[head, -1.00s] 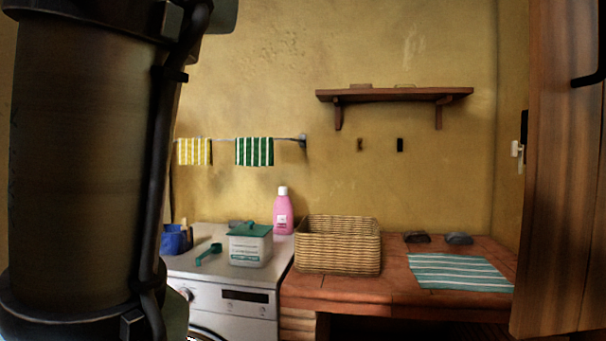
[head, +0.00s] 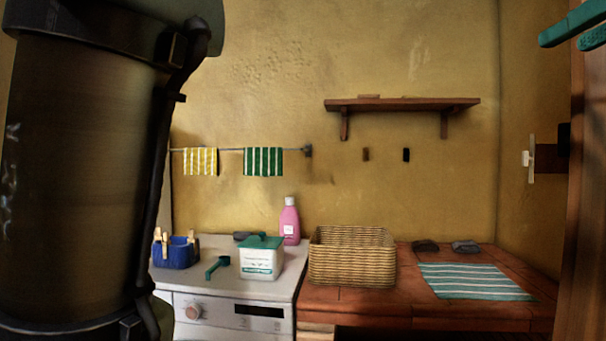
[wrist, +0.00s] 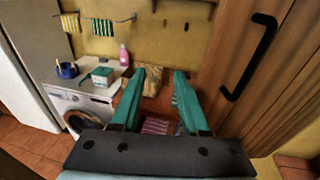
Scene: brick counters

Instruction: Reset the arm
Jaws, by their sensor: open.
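My gripper shows in the wrist view (wrist: 160,74) as two teal fingers held wide apart, with nothing between the tips. It is up in the air, and the wicker basket (wrist: 150,88) and brick counter lie beyond it. In the head view, parts of its teal fingers (head: 575,26) show at the top right edge, beside the wooden door (head: 586,200). A large dark link of my arm fills the left of the head view and hides what is behind it.
The wicker basket (head: 352,258) and a striped cloth (head: 472,281) sit on the brick counter (head: 420,310). The white washing machine (head: 240,312) bears a detergent tub (head: 261,259), pink bottle (head: 290,222) and blue peg basket (head: 176,252). A wall shelf (head: 400,104) hangs above. The door handle (wrist: 250,55) juts out near my fingers.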

